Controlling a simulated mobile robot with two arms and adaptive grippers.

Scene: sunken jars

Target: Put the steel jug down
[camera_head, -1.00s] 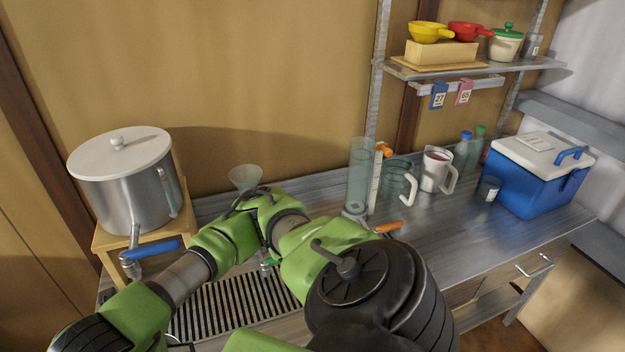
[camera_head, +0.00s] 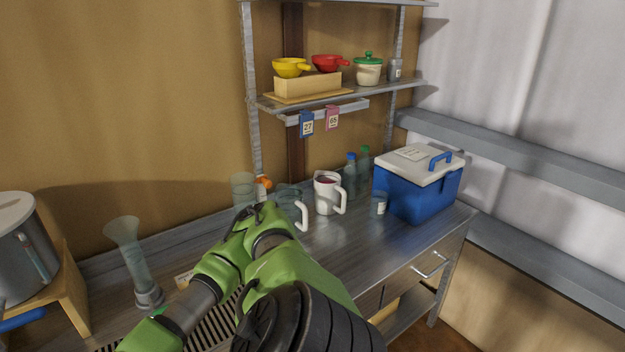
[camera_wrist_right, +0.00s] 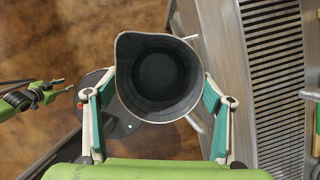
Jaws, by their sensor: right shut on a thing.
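The steel jug (camera_wrist_right: 158,80) shows in the right wrist view with its round mouth facing the camera and its lip at upper left. Its inside is dark, and I see no contents. My right gripper (camera_wrist_right: 157,100) is shut on it, one finger on each side. Brown floor shows around the jug, and the counter lies just to its right. The jug is hidden in the head view, where my green arm covers the middle foreground.
The steel counter (camera_head: 375,245) has a slotted grate (camera_wrist_right: 272,70). Standing on it are a flared glass tube (camera_head: 130,258), a clear cylinder (camera_head: 242,187), a white jug (camera_head: 326,192) and a blue cooler (camera_head: 415,190). A big pot (camera_head: 20,250) stands far left. Bare counter shows front right.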

